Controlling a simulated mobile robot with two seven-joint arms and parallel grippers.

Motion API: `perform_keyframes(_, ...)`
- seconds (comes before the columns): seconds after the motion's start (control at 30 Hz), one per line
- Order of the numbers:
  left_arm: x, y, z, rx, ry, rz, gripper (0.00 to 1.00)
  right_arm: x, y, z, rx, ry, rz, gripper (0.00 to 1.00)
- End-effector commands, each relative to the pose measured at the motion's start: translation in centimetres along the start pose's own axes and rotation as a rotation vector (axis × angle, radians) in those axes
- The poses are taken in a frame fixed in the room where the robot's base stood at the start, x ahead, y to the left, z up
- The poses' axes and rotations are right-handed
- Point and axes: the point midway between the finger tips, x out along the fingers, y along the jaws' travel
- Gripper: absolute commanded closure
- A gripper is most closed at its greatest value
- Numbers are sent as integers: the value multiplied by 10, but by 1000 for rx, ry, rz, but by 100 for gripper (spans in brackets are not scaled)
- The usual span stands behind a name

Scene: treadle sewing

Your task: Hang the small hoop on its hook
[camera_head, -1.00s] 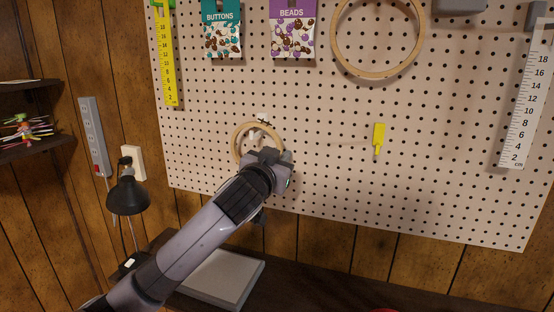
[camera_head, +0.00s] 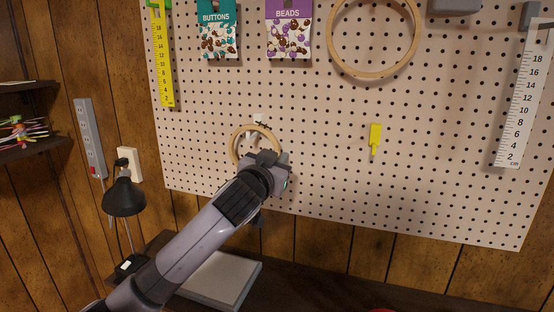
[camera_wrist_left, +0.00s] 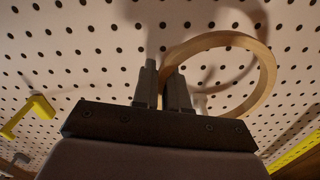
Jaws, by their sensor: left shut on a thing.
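The small wooden hoop (camera_head: 234,146) is in front of the lower left part of the pegboard in the head view. My left gripper (camera_head: 262,158) is at its lower right side. In the left wrist view the hoop (camera_wrist_left: 270,72) rises to the right from between the two fingers of my left gripper (camera_wrist_left: 163,88), which are shut on its rim. A small pale piece (camera_head: 258,118), perhaps the hook, shows just above the hoop's top. I cannot tell whether the hoop rests on it. My right gripper is not in view.
The pegboard (camera_head: 320,150) also bears a large hoop (camera_head: 372,76), a yellow tool (camera_head: 375,139), a yellow ruler (camera_head: 163,60), a white ruler (camera_head: 522,100) and bags of buttons (camera_head: 217,35) and beads (camera_head: 289,30). A black lamp (camera_head: 124,197) stands lower left.

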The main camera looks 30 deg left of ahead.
Motion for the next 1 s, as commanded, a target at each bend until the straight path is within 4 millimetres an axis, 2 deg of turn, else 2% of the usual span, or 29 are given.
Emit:
perform_keyframes(0.77,0,2,10,0,0,-1,100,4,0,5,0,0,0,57)
perform_keyframes(0.8,0,2,10,0,0,-1,74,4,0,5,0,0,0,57)
perform_keyframes(0.87,0,2,10,0,0,0,57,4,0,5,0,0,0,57)
perform_keyframes(1.0,0,2,10,0,0,0,57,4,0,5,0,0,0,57)
